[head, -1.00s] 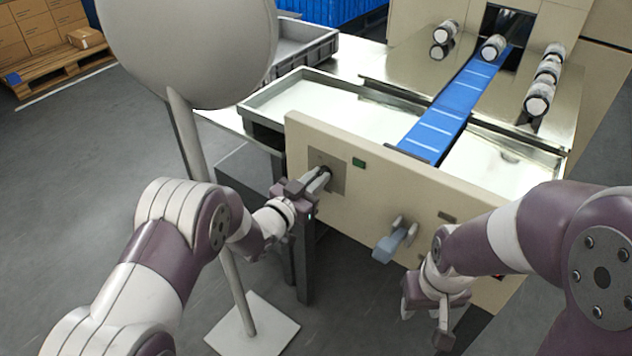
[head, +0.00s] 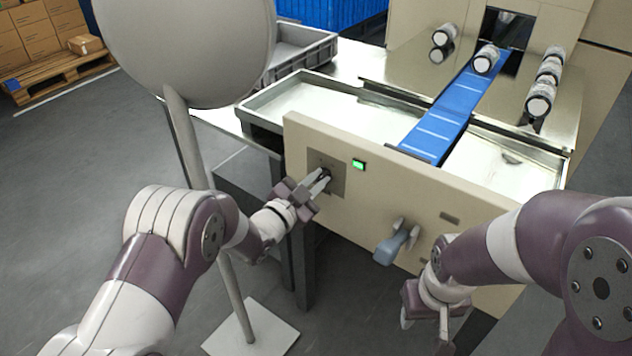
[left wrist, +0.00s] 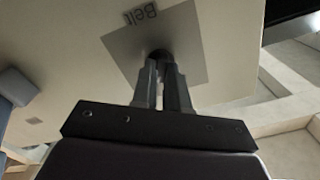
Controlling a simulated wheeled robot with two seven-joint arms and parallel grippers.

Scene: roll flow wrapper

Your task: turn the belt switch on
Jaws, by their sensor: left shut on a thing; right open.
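The belt switch sits on a grey square plate (head: 341,184) on the beige front panel. The plate is marked "Belt" in the left wrist view (left wrist: 187,68). My left gripper (head: 322,180) is at the plate and shut on the switch knob (left wrist: 161,55), which is mostly hidden between the fingers. A small green lamp (head: 358,165) beside the plate is lit bright. My right gripper (head: 425,325) is open and empty, low in front of the panel's right part and partly hidden by its own arm.
A blue-grey handle (head: 391,246) sticks out of the panel between my grippers. Behind the panel runs a blue belt (head: 442,119) with a wrapped roll (head: 486,60) at its far end. A round grey sign on a pole (head: 187,140) stands close to my left arm.

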